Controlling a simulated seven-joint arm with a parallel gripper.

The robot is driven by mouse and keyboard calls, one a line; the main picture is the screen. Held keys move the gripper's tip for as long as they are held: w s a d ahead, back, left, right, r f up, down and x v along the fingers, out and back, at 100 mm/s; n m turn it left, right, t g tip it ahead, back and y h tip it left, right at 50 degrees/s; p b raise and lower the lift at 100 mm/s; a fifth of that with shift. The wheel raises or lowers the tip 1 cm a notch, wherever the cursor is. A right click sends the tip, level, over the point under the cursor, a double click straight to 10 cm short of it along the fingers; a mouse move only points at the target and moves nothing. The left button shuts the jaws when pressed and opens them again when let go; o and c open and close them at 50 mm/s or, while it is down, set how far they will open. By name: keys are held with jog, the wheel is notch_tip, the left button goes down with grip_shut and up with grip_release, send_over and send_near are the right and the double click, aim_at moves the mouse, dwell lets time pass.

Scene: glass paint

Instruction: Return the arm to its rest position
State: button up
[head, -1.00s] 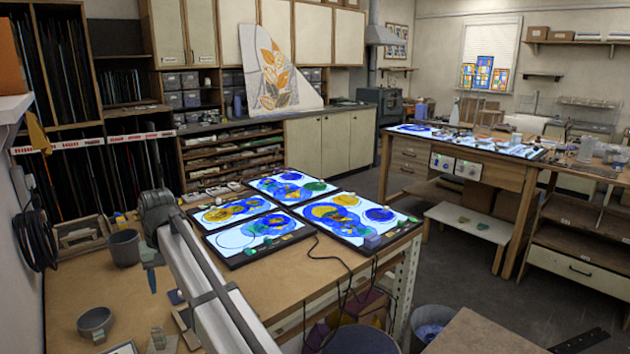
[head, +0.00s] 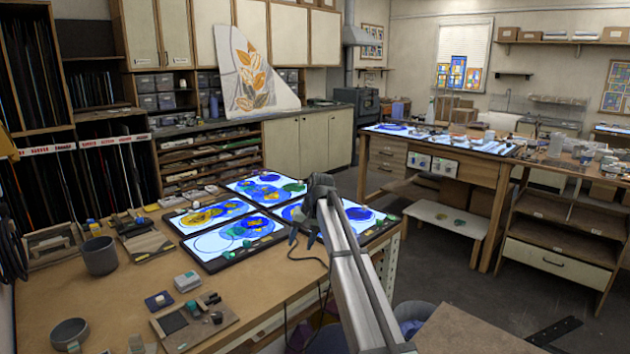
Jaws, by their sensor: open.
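My arm (head: 352,275) reaches up from the lower right of the head view. My gripper (head: 303,238) is at its far end, dark grey and pointing down, with its fingers apart. It is in front of the right-hand light panel (head: 378,233) and hides part of it. I see nothing held between the fingers. How high the gripper is above the workbench (head: 250,290) I cannot tell.
Glowing light panels with blue and yellow round pieces lie on the bench; one is the front panel (head: 200,262). A grey pot (head: 99,256), a grey bowl (head: 70,333) and a wooden board (head: 195,322) stand left. The bench's front middle is clear.

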jog(key=w+d+f+m, duration=0.1)
jog(key=d+f, duration=0.2)
jog(key=d, duration=0.4)
jog(key=w+d+f+m, duration=0.1)
jog(key=w+d+f, duration=0.1)
jog(key=d, duration=0.6)
jog(key=s+d+f+g, duration=0.1)
jog(key=s+f, duration=0.6)
jog(key=f, duration=0.4)
jog(key=s+d+f+g, duration=0.1)
jog(key=s+f, duration=0.5)
jog(key=f, duration=0.4)
jog(key=s+d+f, duration=0.1)
jog(key=s+f, duration=0.6)
jog(key=f, duration=0.4)
jog(key=s+d+f+g+h, duration=0.1)
jog(key=s+f, duration=0.5)
jog(key=s, duration=0.9)
jog(key=s+d+f+n+g+h, duration=0.1)
jog(key=s+f, duration=0.6)
jog(key=s, duration=0.9)
jog(key=s+d+f+g+h, duration=0.1)
jog(key=s+f+g, duration=0.2)
jog(key=s+f, duration=0.4)
jog(key=s, duration=0.9)
jog(key=shift+s+d+n+g, duration=0.2)
jog(key=shift+n+g, duration=0.1)
